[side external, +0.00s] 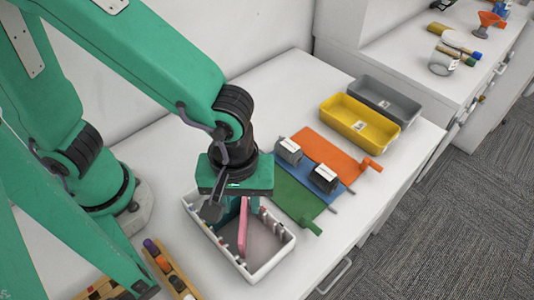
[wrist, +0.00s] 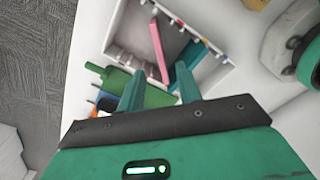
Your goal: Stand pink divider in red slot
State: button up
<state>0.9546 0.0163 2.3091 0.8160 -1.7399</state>
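The pink divider (side external: 243,230) stands on edge inside the white slotted box (side external: 268,268). In the wrist view, the pink divider (wrist: 157,48) lies ahead of the fingers, with its near end level with the gap between them. My gripper (wrist: 159,76) is over the box; its two teal fingers are apart, with visible space beside the divider. Another teal piece (wrist: 196,54) slants beside the pink divider in the box. Small coloured marks line the box wall; a reddish one (wrist: 225,60) is near its right end, too small to identify surely. The divider's lower edge is hard to see.
Yellow (side external: 358,122) and grey bins (side external: 384,97) stand behind. A wooden rack (side external: 170,268) of coloured pieces is at front left. The table's right front is clear.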

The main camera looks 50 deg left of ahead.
aim_at(242, 219)
jog(key=shift+f, duration=0.1)
jog(key=shift+a+f, duration=0.1)
jog(key=shift+f, duration=2.4)
jog(key=shift+c, duration=0.2)
grip_shut()
